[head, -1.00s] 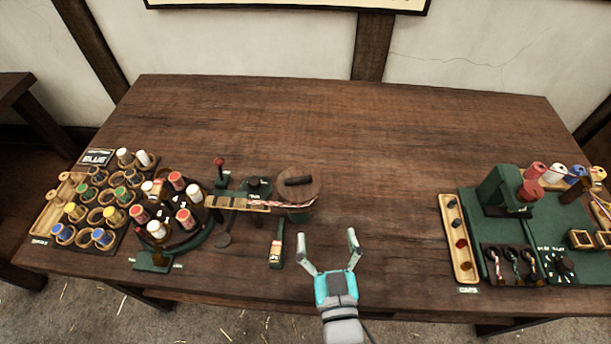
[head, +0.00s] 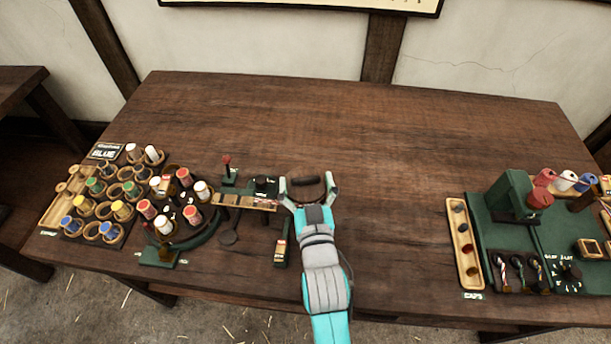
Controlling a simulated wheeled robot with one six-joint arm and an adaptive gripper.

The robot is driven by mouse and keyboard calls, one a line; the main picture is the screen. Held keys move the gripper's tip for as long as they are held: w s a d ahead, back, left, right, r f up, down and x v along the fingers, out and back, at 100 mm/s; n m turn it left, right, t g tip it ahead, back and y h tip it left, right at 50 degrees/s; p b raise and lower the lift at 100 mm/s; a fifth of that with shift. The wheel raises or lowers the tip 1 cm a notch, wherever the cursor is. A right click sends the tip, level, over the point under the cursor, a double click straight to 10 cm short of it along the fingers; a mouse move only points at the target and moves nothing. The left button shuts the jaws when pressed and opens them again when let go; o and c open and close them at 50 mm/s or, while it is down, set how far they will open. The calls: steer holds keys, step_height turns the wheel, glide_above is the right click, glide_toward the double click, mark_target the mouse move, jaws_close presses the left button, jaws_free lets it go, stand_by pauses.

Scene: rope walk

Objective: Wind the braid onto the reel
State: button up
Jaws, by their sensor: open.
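The reel (head: 306,181) is a dark brown round piece with a black handle on top, at the right end of the braiding station. My gripper (head: 309,181) is over the reel, its two fingers open on either side of the handle, with nothing seen held. The braid (head: 263,204) shows as a short red and white strand at the right end of a light wooden guide bar (head: 232,200). Where it meets the reel is hidden.
The round braider (head: 180,215) with red and white bobbins stands left of the guide, beside a rack of coloured bobbins (head: 100,200). A red-knobbed lever (head: 228,168) stands behind the guide. A green board (head: 535,235) and caps tray (head: 465,243) are at right. The table's back middle is clear.

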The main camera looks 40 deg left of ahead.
steer(key=shift+w+a, duration=0.5)
steer(key=c, duration=1.2)
steer(key=shift+o, duration=0.2)
steer(key=shift+f+n+g+y, duration=0.1)
steer(key=shift+n+g+y, duration=0.35)
steer(key=shift+g, duration=0.25)
steer(key=shift+n+g+y, duration=0.95)
steer(key=shift+n+g, duration=0.1)
steer(key=shift+g, duration=0.15)
steer(key=o, duration=1.2)
steer(key=shift+c, duration=0.2)
